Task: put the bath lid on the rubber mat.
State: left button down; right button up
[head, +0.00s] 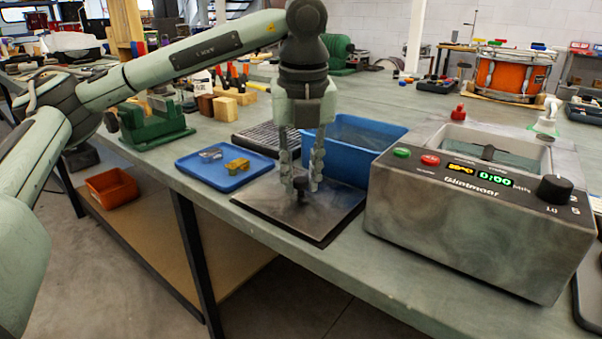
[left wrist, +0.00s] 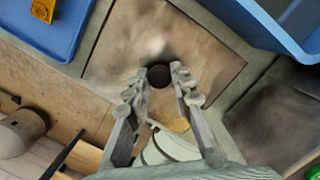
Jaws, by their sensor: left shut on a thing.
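The bath lid (head: 262,199) is a flat, square, brushed grey metal plate with a black knob at its middle. It lies flat over the rubber mat (head: 318,244), whose dark edge shows along the lid's front. I cannot tell whether a thin gap is left between them. My left gripper (head: 301,190) points straight down and is shut on the lid's knob. In the left wrist view the lid (left wrist: 112,55) shows with the fingertips (left wrist: 158,78) either side of the knob. My right gripper is not in view.
A grey bath unit (head: 460,220) with its top open stands close at the right. A blue bin (head: 350,160) is just behind the lid. A blue tray (head: 205,178) with small parts is at the left, by the bench edge. A green vise (head: 150,128) stands farther left.

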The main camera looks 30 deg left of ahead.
aim_at(302, 183)
pick_arm(q)
jog(key=c, duration=1.3)
grip_release()
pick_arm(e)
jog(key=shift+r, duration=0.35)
pick_arm(q)
jog(key=shift+r, duration=0.55)
jog(key=r, duration=0.5)
jog(key=shift+s+d+r+p, duration=0.15)
jog(key=shift+s+d+p, duration=0.15)
jog(key=shift+d+p, duration=0.05)
jog(key=shift+s+d+r+p, duration=0.2)
jog(key=shift+r+p, duration=0.3)
jog(key=shift+r, duration=0.95)
jog(key=shift+s+d+r+p, duration=0.15)
jog(key=shift+r+p, duration=0.35)
jog(key=shift+r, duration=0.95)
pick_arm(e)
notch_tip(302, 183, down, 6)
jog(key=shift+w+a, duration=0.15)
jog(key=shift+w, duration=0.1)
